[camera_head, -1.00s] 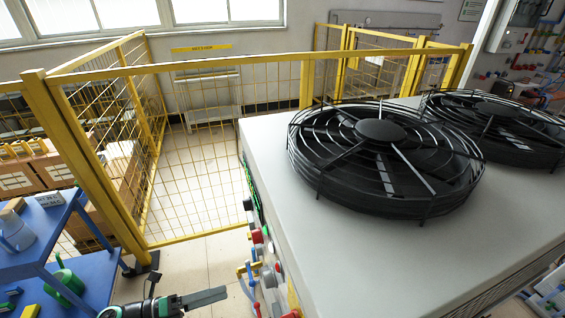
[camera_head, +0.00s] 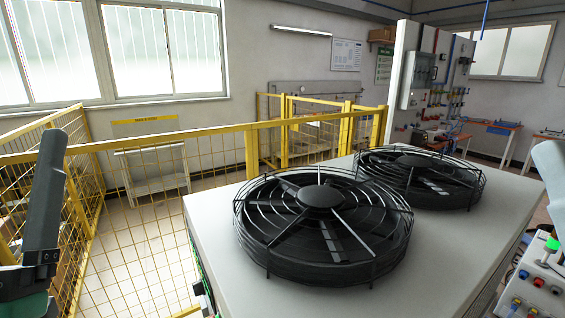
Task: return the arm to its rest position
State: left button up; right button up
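My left gripper (camera_head: 44,195) is at the left edge of the picture, raised and pointing up in front of the yellow mesh fence. One dark finger shows clearly; the rest of the gripper is cut off by the frame edge, so its opening cannot be judged. I see nothing held at the visible fingertip. My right gripper is not in view. A pale rounded part at the right edge may be a link of my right arm.
A large white cabinet (camera_head: 455,238) with two black fan guards (camera_head: 322,225) (camera_head: 420,178) fills the centre. Yellow mesh fencing (camera_head: 130,240) runs behind and left. A control box with a green button (camera_head: 540,275) stands at lower right. Open floor lies beyond the fence.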

pick_arm(q)
jog(key=s+d+r+m+h+p, duration=0.2)
jog(key=s+d+r+m+h, duration=0.1)
jog(key=d+h, duration=0.5)
notch_tip(320, 180, up, 36)
jog(key=a+p, duration=0.1)
jog(key=p, duration=3.5)
jog(key=shift+a+f+n, duration=0.15)
jog(key=shift+a+n, duration=0.1)
jog(key=shift+n, duration=0.05)
